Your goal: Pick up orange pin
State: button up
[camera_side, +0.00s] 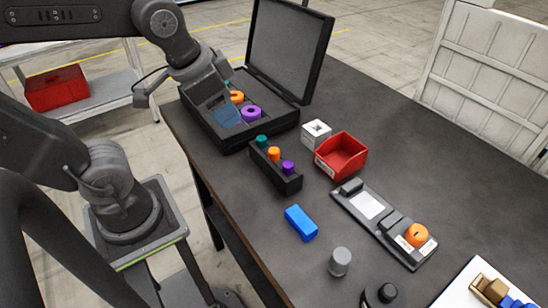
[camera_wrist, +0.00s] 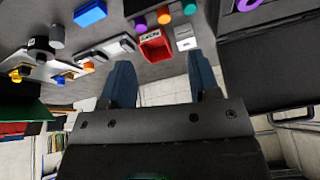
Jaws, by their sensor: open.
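The orange pin (camera_side: 274,153) stands upright in the middle of a black holder (camera_side: 270,173), between a teal pin (camera_side: 261,140) and a purple pin (camera_side: 288,167). In the wrist view the orange pin (camera_wrist: 164,17) shows near the top edge, with the green and purple pins beside it. My gripper (camera_side: 225,114) is over the open black case, left of and behind the holder, apart from the orange pin. In the wrist view my gripper (camera_wrist: 161,72) has its two blue fingers wide apart with nothing between them.
The black case (camera_side: 262,136) has its lid raised and holds an orange ring (camera_side: 237,96) and a purple ring (camera_side: 251,113). A red bin (camera_side: 342,157), white block (camera_side: 316,132), blue block (camera_side: 301,223), grey cylinder (camera_side: 340,262) and grey fixture (camera_side: 368,206) stand on the table. The table's right back is clear.

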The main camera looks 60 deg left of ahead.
aim_at(274, 150)
jog(key=w+f+m+g, duration=0.1)
jog(key=w+m+g, duration=0.4)
jog(key=w+m, duration=0.65)
jog(key=shift+m, duration=0.35)
jog(key=f, duration=0.9)
jog(key=s+f, duration=0.1)
jog(key=f, duration=0.4)
jog(key=shift+d+f, duration=0.1)
jog(key=shift+d, duration=0.05)
jog(key=c, duration=1)
